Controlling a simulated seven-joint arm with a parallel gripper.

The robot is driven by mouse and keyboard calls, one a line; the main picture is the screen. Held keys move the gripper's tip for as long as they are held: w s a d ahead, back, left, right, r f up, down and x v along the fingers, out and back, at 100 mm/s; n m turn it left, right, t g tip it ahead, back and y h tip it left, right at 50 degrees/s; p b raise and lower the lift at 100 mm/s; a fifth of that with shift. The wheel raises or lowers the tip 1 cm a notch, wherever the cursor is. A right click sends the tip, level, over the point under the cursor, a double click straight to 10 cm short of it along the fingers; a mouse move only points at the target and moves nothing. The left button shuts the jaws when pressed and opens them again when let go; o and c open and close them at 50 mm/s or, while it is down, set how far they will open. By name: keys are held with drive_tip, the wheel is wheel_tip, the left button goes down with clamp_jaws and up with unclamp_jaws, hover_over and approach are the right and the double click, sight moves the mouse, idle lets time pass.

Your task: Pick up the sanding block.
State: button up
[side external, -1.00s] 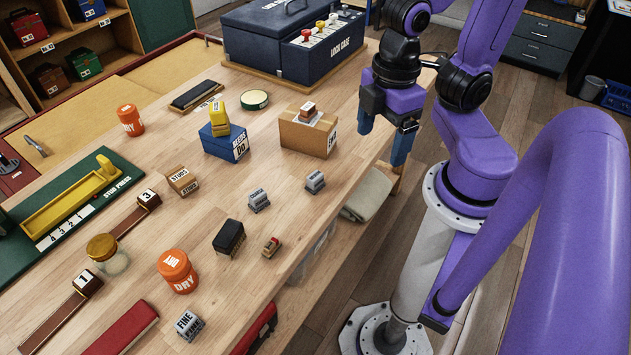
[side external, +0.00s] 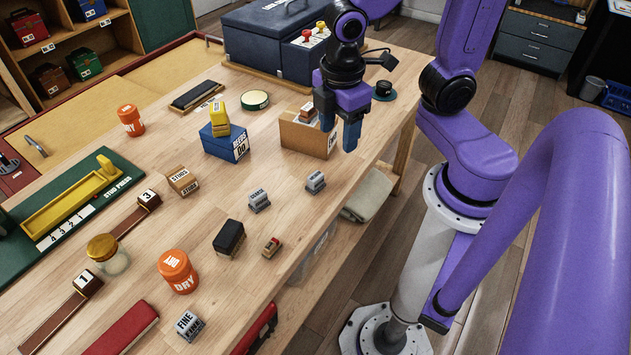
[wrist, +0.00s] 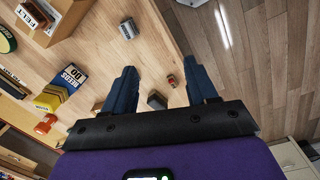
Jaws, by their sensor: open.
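A small dark block with a pale wooden base (side external: 229,237) lies on the workbench, front of centre; it looks like the sanding block, though I read no label on it. It also shows in the wrist view (wrist: 157,100), between my fingers in the picture but well beyond them. My gripper (side external: 340,126) is open and empty, fingers pointing down, above the bench's right side by the open cardboard box. It is apart from the block, which lies to its lower left in the side view. Both fingers show in the wrist view (wrist: 161,70).
A small red-topped piece (side external: 271,246) lies right of the dark block. Grey labelled blocks (side external: 259,201) (side external: 315,181) stand behind it. The cardboard box (side external: 307,138) stands close to my gripper. Bare bench surrounds the dark block.

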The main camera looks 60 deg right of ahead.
drive_tip(key=w+d+f+n+h, duration=0.1)
drive_tip(key=w+d+f+n, duration=0.15)
drive_tip(key=w, duration=0.45)
hover_over(315, 176)
wheel_tip(315, 176, down, 12)
drive_tip(key=shift+w+f, duration=0.15)
drive_tip(key=shift+f, duration=0.05)
drive_tip(key=shift+f+g, duration=0.3)
drive_tip(key=shift+f, duration=1.65)
drive_tip(key=shift+d+f, duration=0.1)
drive_tip(key=shift+f, duration=0.95)
drive_tip(key=c, duration=1.1)
